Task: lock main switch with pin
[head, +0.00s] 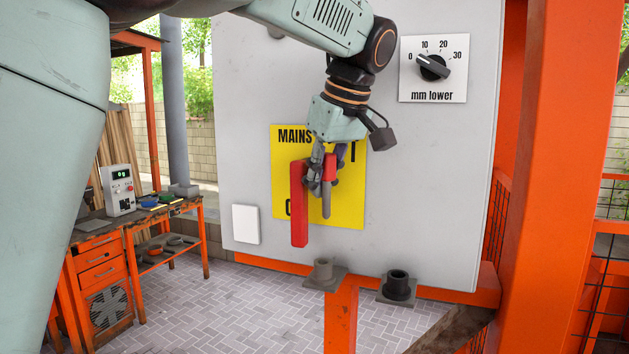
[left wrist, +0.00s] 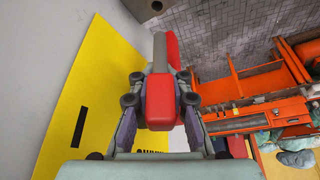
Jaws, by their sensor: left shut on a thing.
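The yellow main-switch plate (head: 350,200), lettered MAINS, is on the grey cabinet front. The red switch lever (head: 298,210) hangs upright, long end down, before its left part. My left gripper (head: 325,175) points down just right of the lever. It is shut on the red head of the pin (head: 330,166); its grey shaft points down. In the left wrist view my left gripper (left wrist: 160,98) grips the red pin head (left wrist: 160,112), with part of the lever (left wrist: 173,50) close behind on the right. I cannot tell whether pin and lever touch. My right gripper is out of view.
A grey socket (head: 323,272) and a dark socket (head: 398,285) stand on the orange beam below. A dial marked mm lower (head: 433,67) is at upper right. An orange workbench (head: 105,245) stands at left; an orange post (head: 565,170) is at right.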

